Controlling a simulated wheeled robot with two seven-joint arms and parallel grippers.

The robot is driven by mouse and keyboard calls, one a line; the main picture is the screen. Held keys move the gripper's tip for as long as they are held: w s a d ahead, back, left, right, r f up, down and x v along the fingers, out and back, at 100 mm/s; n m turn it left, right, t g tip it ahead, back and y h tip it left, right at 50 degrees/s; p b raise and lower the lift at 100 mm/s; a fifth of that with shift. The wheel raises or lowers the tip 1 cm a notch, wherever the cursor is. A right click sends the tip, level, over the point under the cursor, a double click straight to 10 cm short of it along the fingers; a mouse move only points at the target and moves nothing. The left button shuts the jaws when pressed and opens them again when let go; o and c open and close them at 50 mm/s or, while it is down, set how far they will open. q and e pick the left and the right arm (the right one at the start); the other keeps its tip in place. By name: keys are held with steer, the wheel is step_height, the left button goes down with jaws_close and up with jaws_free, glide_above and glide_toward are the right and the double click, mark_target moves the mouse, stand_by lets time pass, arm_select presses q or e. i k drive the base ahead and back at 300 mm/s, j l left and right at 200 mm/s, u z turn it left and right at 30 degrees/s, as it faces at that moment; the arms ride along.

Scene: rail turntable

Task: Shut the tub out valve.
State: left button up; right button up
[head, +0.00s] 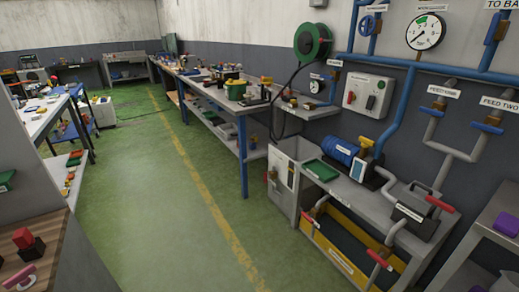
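I cannot tell which valve is the tub out valve, as the small labels by the valves are too small to read. A yellow-rimmed tub (342,259) with a dark inside sits low under the grey pump bench (345,187). Pipes with red lever handles are around it: one red handle (379,259) at the tub's front right, one red handle (440,204) higher at the bench's right end. A smaller valve (320,205) is at the tub's back left. Neither of my grippers is in view.
A blue pump (346,155) and a green tray (322,170) are on the bench. A gauge (425,31), blue pipes and a control box (368,95) are on the wall. A grey cabinet (286,185) stands left of the tub. The green floor (165,230) is clear.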

mark_target(265, 177)
steer(key=i+j+u, duration=0.3)
steer(key=i, duration=0.25)
steer(key=i+j+u, duration=0.15)
steer(key=i+u, duration=0.15)
steer(key=i, duration=0.2)
steer(key=i+u, duration=0.3)
steer(key=i, duration=0.3)
